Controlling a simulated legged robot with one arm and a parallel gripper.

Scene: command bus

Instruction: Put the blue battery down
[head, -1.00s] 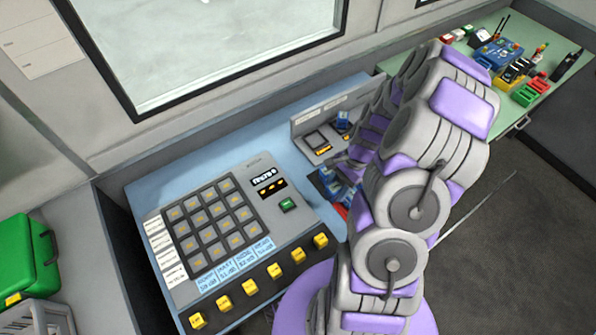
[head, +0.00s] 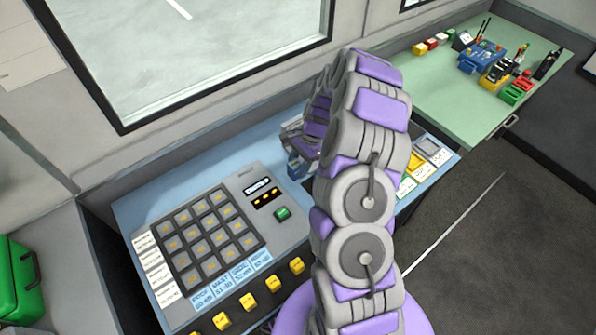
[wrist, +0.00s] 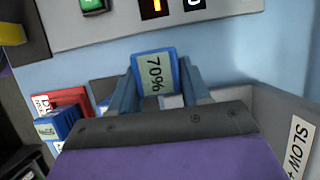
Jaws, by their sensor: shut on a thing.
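The blue battery (wrist: 154,66), with a "70%" display, is held between the two fingers of my gripper (wrist: 158,88) in the wrist view. It is above the light-blue desk, and I cannot tell whether it touches anything. In the head view a blue part of the held battery (head: 297,168) shows beside the gripper (head: 299,152), right of the keypad console. My arm hides much of the desk behind it there. A second blue battery (wrist: 56,127) with a display is at the lower left of the wrist view, beside a red part (wrist: 68,100).
A grey keypad console (head: 210,240) covers the desk's left part. A grey panel marked "SLOW" (wrist: 285,115) stands at the right of the wrist view. A green table (head: 440,95) with coloured blocks and devices is at the back right. Bare blue desk (wrist: 85,70) shows near the gripper.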

